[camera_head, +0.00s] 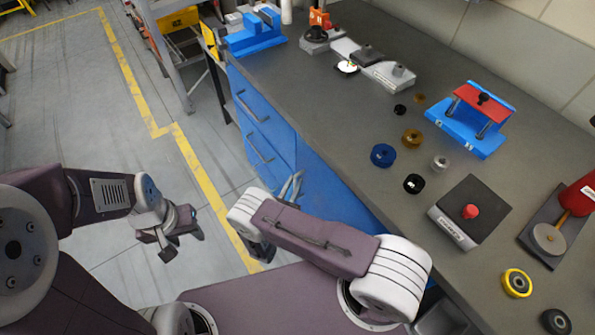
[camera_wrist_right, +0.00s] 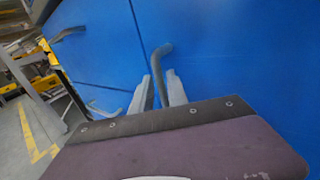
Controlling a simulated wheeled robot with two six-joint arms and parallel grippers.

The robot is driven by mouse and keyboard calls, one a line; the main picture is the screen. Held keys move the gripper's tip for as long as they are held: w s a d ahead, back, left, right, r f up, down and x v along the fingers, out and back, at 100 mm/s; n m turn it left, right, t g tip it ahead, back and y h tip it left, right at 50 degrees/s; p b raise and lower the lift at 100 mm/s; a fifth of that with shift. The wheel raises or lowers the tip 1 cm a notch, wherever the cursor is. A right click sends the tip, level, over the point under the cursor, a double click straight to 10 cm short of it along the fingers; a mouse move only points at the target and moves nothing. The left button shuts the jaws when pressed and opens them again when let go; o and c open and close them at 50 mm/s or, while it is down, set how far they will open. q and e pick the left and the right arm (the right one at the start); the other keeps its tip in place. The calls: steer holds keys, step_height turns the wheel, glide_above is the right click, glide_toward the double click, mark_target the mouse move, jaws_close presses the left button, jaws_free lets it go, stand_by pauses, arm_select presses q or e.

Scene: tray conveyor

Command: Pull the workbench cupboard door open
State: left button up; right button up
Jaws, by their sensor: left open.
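The blue cupboard door (camera_head: 335,185) is in the workbench front, right of the drawers, and looks flush with it. In the right wrist view the blue door (camera_wrist_right: 240,60) fills the right side, and its grey bar handle (camera_wrist_right: 162,50) stands between the fingers of my right gripper (camera_wrist_right: 158,90). I cannot tell whether the fingers press on the handle. In the head view my right gripper (camera_head: 291,187) is at the cupboard front, partly hidden by its own arm. My left gripper (camera_head: 170,246) is open and empty over the floor at the left, away from the bench.
Blue drawers (camera_head: 262,125) with bar handles are left of the door. The worktop (camera_head: 330,120) carries a blue vise (camera_head: 255,35), a red-and-blue fixture (camera_head: 470,118), a red-button box (camera_head: 470,212) and several small rings and knobs. The floor (camera_head: 90,110) left of the bench has free room.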

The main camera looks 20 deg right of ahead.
steer(key=shift+w+d+r, duration=0.1)
steer(key=shift+w+d, duration=0.15)
jaws_close()
stand_by(1.4)
